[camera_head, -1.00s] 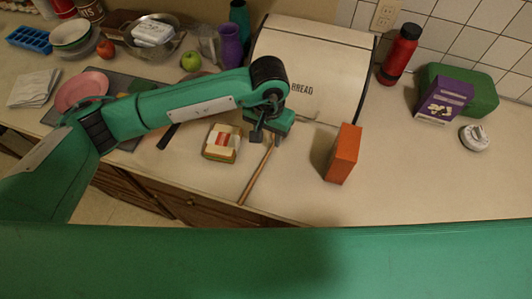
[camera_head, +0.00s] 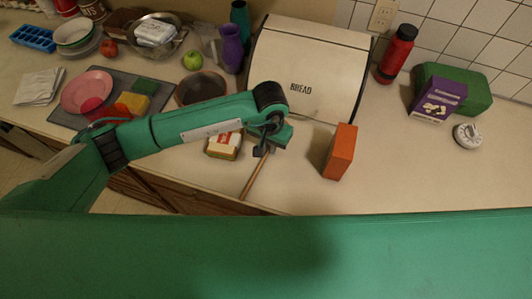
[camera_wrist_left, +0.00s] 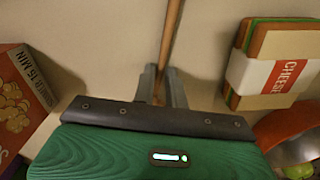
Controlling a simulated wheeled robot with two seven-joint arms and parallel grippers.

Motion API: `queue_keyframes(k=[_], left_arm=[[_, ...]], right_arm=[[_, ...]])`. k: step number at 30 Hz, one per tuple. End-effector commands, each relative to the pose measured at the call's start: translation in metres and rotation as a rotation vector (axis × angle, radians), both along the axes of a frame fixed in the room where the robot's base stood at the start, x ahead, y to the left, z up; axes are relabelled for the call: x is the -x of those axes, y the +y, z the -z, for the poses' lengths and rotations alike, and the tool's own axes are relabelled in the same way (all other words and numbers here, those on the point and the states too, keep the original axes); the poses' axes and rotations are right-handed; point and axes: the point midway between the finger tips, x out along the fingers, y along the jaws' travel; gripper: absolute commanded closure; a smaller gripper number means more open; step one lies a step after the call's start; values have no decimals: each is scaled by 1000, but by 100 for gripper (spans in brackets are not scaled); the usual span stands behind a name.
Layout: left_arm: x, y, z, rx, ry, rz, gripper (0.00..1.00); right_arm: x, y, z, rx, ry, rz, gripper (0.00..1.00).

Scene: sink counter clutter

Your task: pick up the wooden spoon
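The wooden spoon (camera_head: 254,180) lies on the counter, its handle pointing toward the front edge. Its far end is hidden under my left gripper. My left gripper (camera_head: 262,151) is low over the counter, between the cheese pack and the orange box. In the left wrist view the spoon's handle (camera_wrist_left: 172,35) runs between the two fingers (camera_wrist_left: 161,82), which sit close against its sides with no clear gap. The gripper looks shut on the handle. I cannot see the spoon lifted off the counter. My right gripper is not in view.
The cheese pack (camera_head: 223,146) is close left of the gripper; the orange box (camera_head: 341,152) stands to its right. The bread box (camera_head: 311,65) is behind. A dark pan (camera_head: 200,87) and a grey mat (camera_head: 67,119) with dishes are at left. The right front counter is clear.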

Motion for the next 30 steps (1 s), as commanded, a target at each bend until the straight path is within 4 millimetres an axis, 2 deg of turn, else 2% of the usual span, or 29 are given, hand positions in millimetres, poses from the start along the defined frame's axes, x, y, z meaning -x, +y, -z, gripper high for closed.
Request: queue_keyframes(k=[13,20,30], left_arm=[[0,0,-1,0,-1,0,100],[3,1,-5,1,-3,2,100],[3,1,-60,1,-5,3,100]], right_arm=[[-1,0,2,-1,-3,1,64],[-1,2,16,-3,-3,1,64],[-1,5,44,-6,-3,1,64]])
